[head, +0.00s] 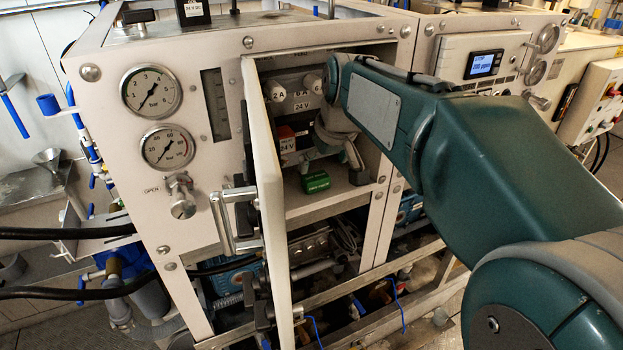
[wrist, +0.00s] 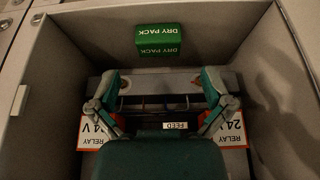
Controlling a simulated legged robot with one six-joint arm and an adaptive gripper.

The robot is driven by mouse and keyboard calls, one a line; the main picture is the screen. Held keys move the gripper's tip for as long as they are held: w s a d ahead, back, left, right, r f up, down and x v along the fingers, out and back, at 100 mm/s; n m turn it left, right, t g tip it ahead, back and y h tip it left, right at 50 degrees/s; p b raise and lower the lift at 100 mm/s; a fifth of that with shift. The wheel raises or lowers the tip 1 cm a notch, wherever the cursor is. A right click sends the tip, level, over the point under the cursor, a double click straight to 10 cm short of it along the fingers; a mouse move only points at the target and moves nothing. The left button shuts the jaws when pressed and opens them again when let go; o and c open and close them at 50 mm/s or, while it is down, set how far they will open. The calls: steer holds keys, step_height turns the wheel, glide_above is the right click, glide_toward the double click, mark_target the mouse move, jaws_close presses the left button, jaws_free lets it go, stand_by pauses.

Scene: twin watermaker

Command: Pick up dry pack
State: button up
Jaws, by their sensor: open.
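The dry pack is a small green block (head: 315,182) with white lettering. It sits on the floor of the open cabinet compartment, near its front edge. In the wrist view the dry pack (wrist: 158,39) is at the top centre, with "DRY PACK" readable on two faces. My gripper (wrist: 160,84) is open, its two fingers spread apart below the dry pack in that picture. Nothing is between the fingertips, and they are apart from the pack. In the head view my gripper (head: 345,150) reaches into the compartment, partly hidden by my arm, above and right of the pack.
The open cabinet door (head: 272,200) stands left of the compartment. Relays with orange-and-white labels (head: 287,141) sit at the back; two labels flank my gripper in the wrist view. A rail (wrist: 150,103) lies beyond the fingers. Compartment walls (wrist: 62,70) close in on both sides.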

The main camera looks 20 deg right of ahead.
mark_target(318, 179)
steer(key=shift+x, duration=0.75)
steer(key=x, duration=0.5)
steer(key=shift+w, duration=0.2)
steer(key=c, duration=1)
